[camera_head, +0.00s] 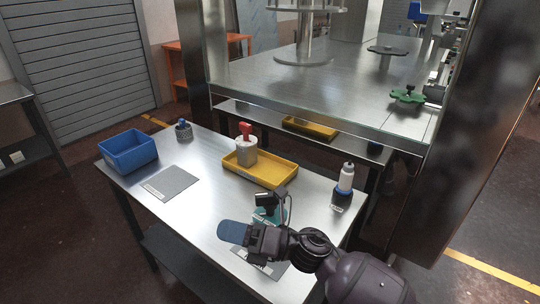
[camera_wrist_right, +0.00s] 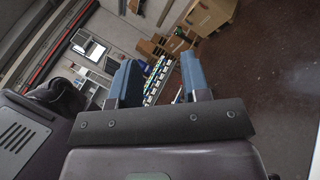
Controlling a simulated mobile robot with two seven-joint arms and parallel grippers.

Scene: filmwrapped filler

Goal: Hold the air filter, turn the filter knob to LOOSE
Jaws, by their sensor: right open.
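I cannot surely tell which item is the air filter. A pale canister (camera_head: 246,154) with a red knob-like top (camera_head: 245,131) stands upright in the yellow tray (camera_head: 278,183); any LOOSE marking is too small to read. My right gripper (camera_head: 234,232) is above the near part of the steel table, in front of the tray and apart from the canister. In the right wrist view the two blue fingers (camera_wrist_right: 160,78) are spread with nothing between them. A teal object (camera_head: 284,214) is partly hidden behind my right wrist. My left gripper is not in view.
On the steel table (camera_head: 207,210) are a blue bin (camera_head: 128,151), a grey mat (camera_head: 171,184), a small dark item with a blue top (camera_head: 183,130), and a white bottle (camera_head: 346,177) in a blue-ringed holder. A large machine bench (camera_head: 300,90) stands behind. The table's front left is clear.

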